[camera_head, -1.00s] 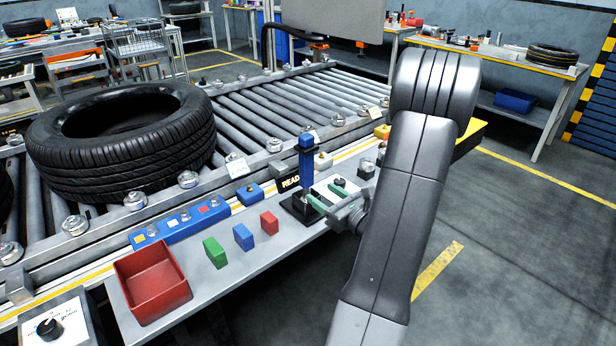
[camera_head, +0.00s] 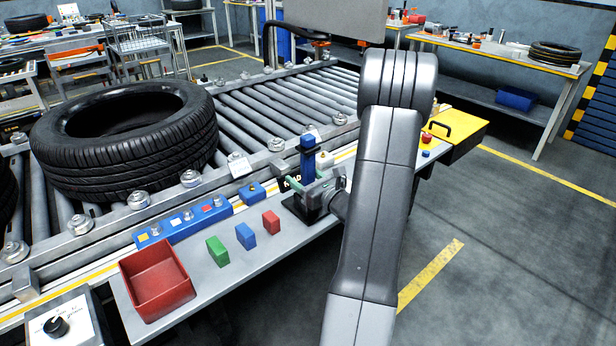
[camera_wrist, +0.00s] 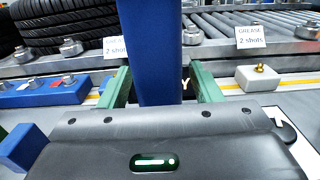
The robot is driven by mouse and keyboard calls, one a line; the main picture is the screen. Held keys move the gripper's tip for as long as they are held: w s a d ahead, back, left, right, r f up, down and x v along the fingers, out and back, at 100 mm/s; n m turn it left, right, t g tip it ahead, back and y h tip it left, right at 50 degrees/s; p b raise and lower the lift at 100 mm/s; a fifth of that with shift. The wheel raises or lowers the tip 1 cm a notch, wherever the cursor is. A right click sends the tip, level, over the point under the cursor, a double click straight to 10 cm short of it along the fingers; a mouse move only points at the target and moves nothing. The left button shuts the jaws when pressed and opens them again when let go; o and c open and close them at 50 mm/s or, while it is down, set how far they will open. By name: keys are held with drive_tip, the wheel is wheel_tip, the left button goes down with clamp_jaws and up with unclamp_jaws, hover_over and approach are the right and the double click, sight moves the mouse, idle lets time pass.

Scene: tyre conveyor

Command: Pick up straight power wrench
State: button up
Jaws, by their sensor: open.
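The straight power wrench (camera_head: 307,160) is a blue upright tool with a dark band near its top, standing in a black base (camera_head: 300,212) on the grey side shelf. My gripper (camera_head: 307,182) is open, with its green fingers at the wrench's blue body. In the wrist view the blue wrench body (camera_wrist: 152,55) stands between the two green fingers, and my gripper (camera_wrist: 155,92) shows one finger on each side of it. I cannot tell whether either finger touches it. The wrench's top is out of the wrist view.
A red bin (camera_head: 157,285), green block (camera_head: 217,251), blue block (camera_head: 245,236) and red block (camera_head: 271,222) lie left on the shelf. A blue socket rail (camera_head: 185,228) is behind them. A large tyre (camera_head: 125,150) rests on the roller conveyor (camera_head: 270,115). A yellow box (camera_head: 462,130) is right.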

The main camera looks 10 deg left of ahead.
drive_tip(key=c, duration=1)
drive_tip(key=shift+c, duration=0.8)
drive_tip(key=shift+r, duration=0.2)
